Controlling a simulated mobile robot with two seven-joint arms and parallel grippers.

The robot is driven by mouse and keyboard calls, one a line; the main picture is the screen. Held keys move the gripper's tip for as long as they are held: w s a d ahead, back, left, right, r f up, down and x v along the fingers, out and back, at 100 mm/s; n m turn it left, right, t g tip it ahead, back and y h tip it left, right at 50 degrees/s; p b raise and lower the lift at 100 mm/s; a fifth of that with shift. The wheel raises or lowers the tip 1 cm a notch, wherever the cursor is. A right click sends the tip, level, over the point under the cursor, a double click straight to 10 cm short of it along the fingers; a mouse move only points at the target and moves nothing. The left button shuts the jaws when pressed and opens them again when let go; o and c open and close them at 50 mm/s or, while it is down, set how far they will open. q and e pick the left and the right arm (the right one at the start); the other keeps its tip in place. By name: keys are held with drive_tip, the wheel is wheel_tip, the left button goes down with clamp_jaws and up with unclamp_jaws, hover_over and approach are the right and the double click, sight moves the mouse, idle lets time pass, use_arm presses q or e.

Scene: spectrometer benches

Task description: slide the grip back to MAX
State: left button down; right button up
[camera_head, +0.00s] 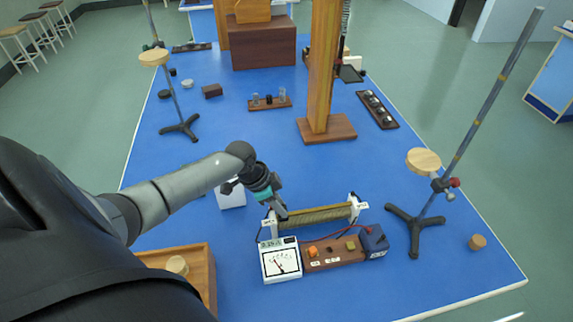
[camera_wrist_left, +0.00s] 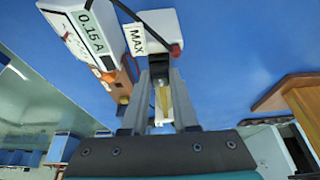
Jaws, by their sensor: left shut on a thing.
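The rheostat, a tan wound coil (camera_head: 322,215) between two white end posts, lies across the near part of the blue bench. My left gripper (camera_head: 281,213) is at its left end, shut on the sliding grip, which the fingers mostly hide. In the left wrist view the fingers (camera_wrist_left: 160,72) reach to the end post, right beside the white MAX label (camera_wrist_left: 137,38); the coil (camera_wrist_left: 163,103) shows between them. The meter (camera_head: 281,262) stands just in front, and its display (camera_wrist_left: 91,32) reads 0.15 A. My right gripper is not in view.
A wooden switch board (camera_head: 334,254) and a dark blue box (camera_head: 374,240) sit in front of the coil. A stand with a slanted rod (camera_head: 480,110) is at right. A wooden tray (camera_head: 208,270) is at left.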

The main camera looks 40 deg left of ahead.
use_arm(q)
drive_tip(key=shift+s+a, duration=0.15)
drive_tip(key=c, duration=0.8)
unclamp_jaws()
drive_tip(key=shift+s, duration=0.1)
drive_tip(key=shift+c, duration=0.2)
drive_tip(key=shift+o, duration=0.8)
drive_tip(key=p+v, duration=0.2)
drive_tip(key=v, duration=1.3)
drive_tip(key=shift+r, duration=0.15)
